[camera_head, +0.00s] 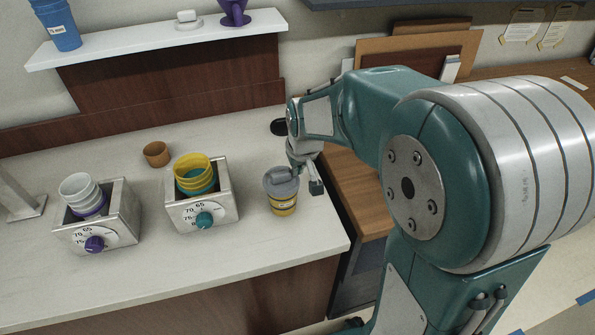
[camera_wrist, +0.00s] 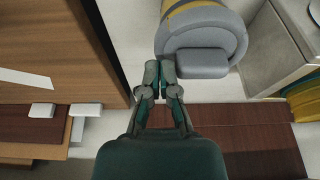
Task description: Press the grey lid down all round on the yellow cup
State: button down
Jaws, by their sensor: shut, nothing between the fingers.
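The yellow cup (camera_head: 284,208) stands upright near the right end of the white counter, with a grey band around it. The grey lid (camera_head: 281,181) sits on top of it; I cannot tell whether its rim is seated all round. In the wrist view the lid (camera_wrist: 205,35) shows a raised block at its near edge, and a strip of the yellow cup (camera_wrist: 188,5) shows beyond. My gripper (camera_head: 316,187) is just right of the lid. In the wrist view its fingertips (camera_wrist: 160,70) are together and empty, beside the lid's edge; contact is unclear.
A metal holder (camera_head: 203,211) with stacked yellow and teal cups stands left of the cup. Another holder (camera_head: 97,231) with white and purple cups is farther left. A small brown cup (camera_head: 157,153) stands behind them. The counter's right edge is close to the cup.

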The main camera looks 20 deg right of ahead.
jog(key=shift+r, duration=2.25)
jog(key=n, duration=0.1)
send_over(265, 184)
jog(key=shift+s+r, duration=0.35)
jog(key=shift+r, duration=0.05)
jog(key=shift+d+f, duration=0.1)
jog(key=shift+f, duration=2.8)
jog(key=shift+f, duration=0.55)
jog(key=shift+r, duration=3.05)
